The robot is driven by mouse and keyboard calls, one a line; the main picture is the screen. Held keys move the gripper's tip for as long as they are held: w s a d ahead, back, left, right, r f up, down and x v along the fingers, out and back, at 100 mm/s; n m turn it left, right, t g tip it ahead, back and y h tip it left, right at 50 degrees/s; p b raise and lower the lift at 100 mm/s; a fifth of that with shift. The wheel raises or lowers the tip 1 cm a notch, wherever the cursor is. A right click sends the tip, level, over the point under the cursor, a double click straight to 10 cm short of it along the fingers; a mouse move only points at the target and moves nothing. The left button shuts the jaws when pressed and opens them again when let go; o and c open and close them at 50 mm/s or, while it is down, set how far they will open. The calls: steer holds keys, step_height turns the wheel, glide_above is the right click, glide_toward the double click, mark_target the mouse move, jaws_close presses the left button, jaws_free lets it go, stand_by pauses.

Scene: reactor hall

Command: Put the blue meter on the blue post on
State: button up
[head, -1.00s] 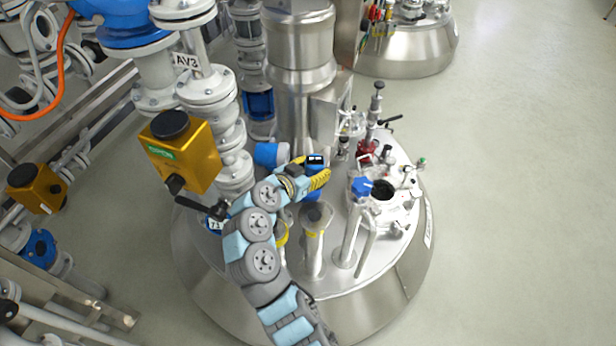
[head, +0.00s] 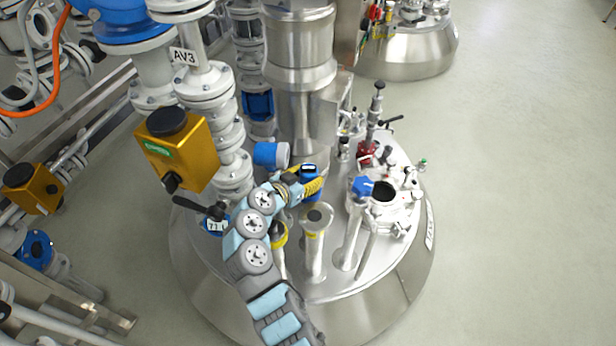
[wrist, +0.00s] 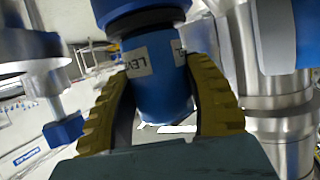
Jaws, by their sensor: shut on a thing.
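My gripper (head: 308,187) is over the reactor lid, its yellow fingers shut on the blue meter (head: 308,170). In the wrist view the meter (wrist: 158,52) stands between both fingers, with a white label beginning "LE". Its top runs out of the frame. No post clearly marked blue can be picked out; the lower end of the meter is partly hidden by my gripper, and I cannot tell whether it touches anything below. Two posts with yellow rings stand nearer the camera, one beside my arm (head: 279,236) and one to its right (head: 316,240).
A blue-and-silver cylinder (head: 270,155) is left of my gripper, near the steel column (head: 300,60). An orange valve box (head: 177,150) stands left. A blue-handled hatch (head: 363,187) and a red-based fitting (head: 368,152) are right. Open floor lies further right.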

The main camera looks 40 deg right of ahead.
steer(key=shift+r, duration=0.1)
steer(key=o, duration=1.2)
steer(key=shift+a+r, duration=0.1)
steer(key=shift+r, duration=0.05)
steer(key=p+v, duration=0.1)
steer(key=v, duration=1)
steer(key=shift+a, duration=0.35)
steer(key=shift+r, duration=0.1)
